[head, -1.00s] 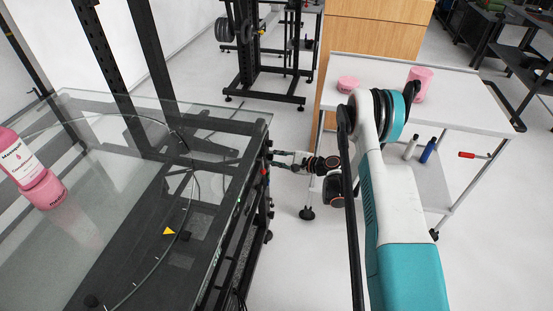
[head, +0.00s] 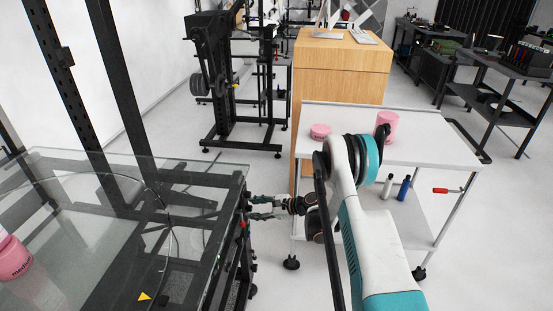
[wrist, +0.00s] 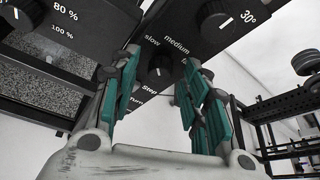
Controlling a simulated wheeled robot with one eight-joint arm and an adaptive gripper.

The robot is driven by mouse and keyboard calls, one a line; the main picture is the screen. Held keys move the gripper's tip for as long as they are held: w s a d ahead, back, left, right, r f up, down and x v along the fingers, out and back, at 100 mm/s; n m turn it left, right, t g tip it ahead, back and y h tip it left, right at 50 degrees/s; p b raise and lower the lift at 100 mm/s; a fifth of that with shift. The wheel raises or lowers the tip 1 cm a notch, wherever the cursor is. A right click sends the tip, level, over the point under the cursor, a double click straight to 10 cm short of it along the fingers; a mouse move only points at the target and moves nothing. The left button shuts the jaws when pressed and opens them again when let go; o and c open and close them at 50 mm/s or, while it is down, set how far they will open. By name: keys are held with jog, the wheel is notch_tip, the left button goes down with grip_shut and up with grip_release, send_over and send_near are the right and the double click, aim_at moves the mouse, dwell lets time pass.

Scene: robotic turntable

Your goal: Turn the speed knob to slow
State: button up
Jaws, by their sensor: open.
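The speed knob (wrist: 160,68) is a dark round knob on a black panel in the wrist view, with "slow" and "medium" printed above it. Another label beside it is partly hidden. A short white mark shows on the knob; which label it points at is hard to tell. My gripper (wrist: 160,60) is open and empty, its teal-padded fingers on either side of the knob in the picture. I cannot tell whether they touch it. In the head view my gripper (head: 262,208) is at the right side of the glass-topped turntable (head: 205,172); the knob is too small there.
Another knob (wrist: 220,20) marked 30° is close at the upper right, and a panel with percentages (wrist: 60,20) is at the upper left.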

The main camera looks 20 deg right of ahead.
jog(key=s+d+r+m+g+y+p, duration=0.1)
jog(key=s+d+r+m+p, duration=0.15)
jog(key=d, duration=0.35)
jog(key=s+d+r+m+g+p, duration=0.1)
jog(key=s+d+r+p, duration=0.15)
jog(key=s+d, duration=0.2)
jog(key=s+a+r+n+h+p, duration=0.1)
jog(key=r+n, duration=0.3)
jog(key=r, duration=0.8)
jog(key=s+a+r+n+g+h+p, duration=0.1)
jog(key=a+r+n+h+p, duration=0.2)
jog(key=r, duration=1)
jog(key=shift+s+a+n+g+h, duration=0.3)
jog(key=shift+a+n+h, duration=0.2)
jog(key=shift+n, duration=0.05)
jog(key=shift+r, duration=0.15)
